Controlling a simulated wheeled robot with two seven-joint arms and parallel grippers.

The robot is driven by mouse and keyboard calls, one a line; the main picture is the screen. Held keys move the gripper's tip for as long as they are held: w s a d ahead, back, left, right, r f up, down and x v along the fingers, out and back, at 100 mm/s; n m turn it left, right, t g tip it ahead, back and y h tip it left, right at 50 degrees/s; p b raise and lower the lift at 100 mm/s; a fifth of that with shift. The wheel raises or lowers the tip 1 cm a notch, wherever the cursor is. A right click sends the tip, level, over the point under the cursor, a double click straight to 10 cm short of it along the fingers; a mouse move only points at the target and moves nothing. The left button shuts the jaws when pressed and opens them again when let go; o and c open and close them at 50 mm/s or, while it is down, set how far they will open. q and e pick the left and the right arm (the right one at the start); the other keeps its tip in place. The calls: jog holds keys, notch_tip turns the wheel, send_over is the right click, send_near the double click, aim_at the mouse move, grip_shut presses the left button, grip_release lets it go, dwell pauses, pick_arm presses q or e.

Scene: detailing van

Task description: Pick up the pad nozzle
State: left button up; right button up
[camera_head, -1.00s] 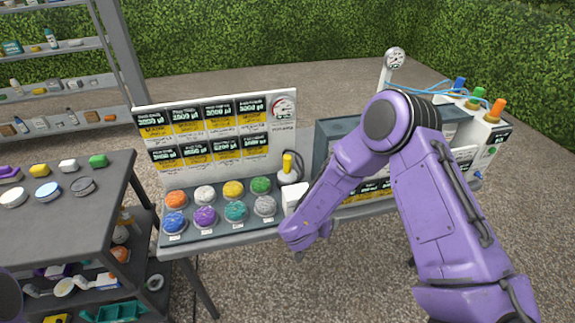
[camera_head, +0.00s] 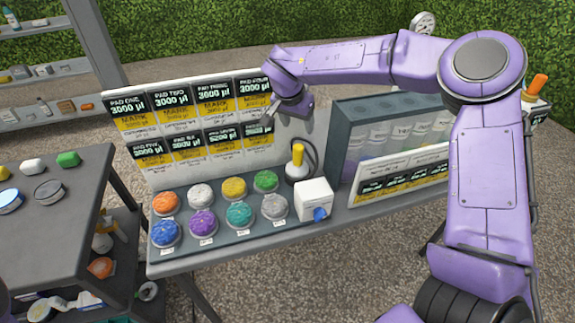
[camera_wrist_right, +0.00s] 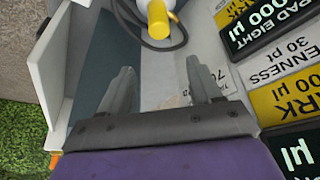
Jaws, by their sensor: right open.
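What I take to be the pad nozzle (camera_head: 298,163) has a yellow top, a white body and a black hose. It stands upright at the back of the table, beside the sign board. It also shows in the right wrist view (camera_wrist_right: 158,22), at the top and beyond my fingers. My right gripper (camera_head: 288,112) is in front of the upper right of the board, above the nozzle and apart from it. In the wrist view the right gripper (camera_wrist_right: 163,88) has its two fingers spread with nothing between them. My left gripper is not seen.
Several coloured pads sit on the grey tray (camera_head: 207,252). The sign board (camera_head: 140,172) rises behind the pads. A grey bin rack (camera_head: 343,133) with labels stands to the right. A dark cart (camera_head: 62,225) is at left.

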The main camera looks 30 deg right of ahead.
aim_at(299, 146)
jog(key=x, duration=0.4)
jog(key=a+x, duration=0.1)
jog(key=x, duration=0.6)
jog(key=shift+s+a+f, duration=0.3)
jog(key=shift+a+f, duration=0.05)
jog(key=shift+f, duration=0.3)
jog(key=shift+w+d+f, duration=0.1)
jog(key=shift+d+f, duration=0.1)
jog(key=shift+f, duration=0.1)
jog(key=shift+r, duration=0.1)
grip_shut()
